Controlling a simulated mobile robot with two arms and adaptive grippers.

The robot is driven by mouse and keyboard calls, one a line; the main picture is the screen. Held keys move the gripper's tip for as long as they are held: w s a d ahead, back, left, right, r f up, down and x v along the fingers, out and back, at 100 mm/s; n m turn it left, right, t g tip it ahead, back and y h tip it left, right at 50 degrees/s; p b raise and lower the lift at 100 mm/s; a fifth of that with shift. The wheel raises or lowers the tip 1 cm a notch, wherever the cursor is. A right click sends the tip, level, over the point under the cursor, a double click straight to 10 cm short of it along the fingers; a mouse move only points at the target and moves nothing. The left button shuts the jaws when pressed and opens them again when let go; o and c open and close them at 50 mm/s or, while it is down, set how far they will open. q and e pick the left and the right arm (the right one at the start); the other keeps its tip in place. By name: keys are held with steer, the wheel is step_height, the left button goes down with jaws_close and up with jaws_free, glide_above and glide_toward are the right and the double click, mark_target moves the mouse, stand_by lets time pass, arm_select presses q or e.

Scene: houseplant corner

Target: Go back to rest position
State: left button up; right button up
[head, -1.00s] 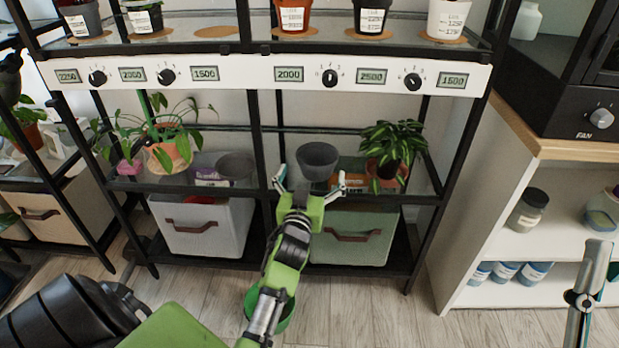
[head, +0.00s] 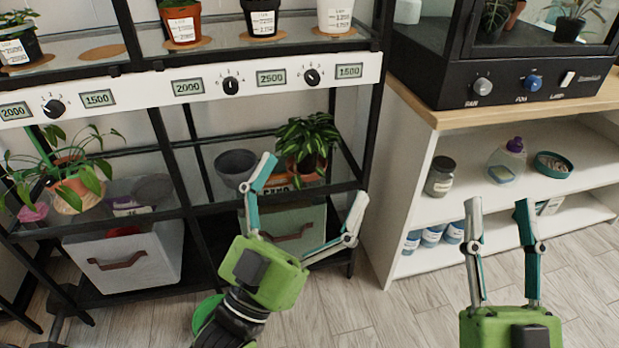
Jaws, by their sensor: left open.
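My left gripper (head: 312,180) is open and empty, its two fingers spread wide in front of the lower shelf and the right-hand bin. My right gripper (head: 498,204) is open and empty at the lower right, its fingers pointing up in front of the white cabinet.
The black plant rack (head: 170,160) with its dial panel (head: 205,88) stands close ahead of my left arm. A trailing plant (head: 70,180) and a grey bin (head: 125,258) are at left. A white cabinet (head: 400,200) with jars stands at right. Floor (head: 400,320) between the arms is clear.

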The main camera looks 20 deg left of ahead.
stand_by(0.4)
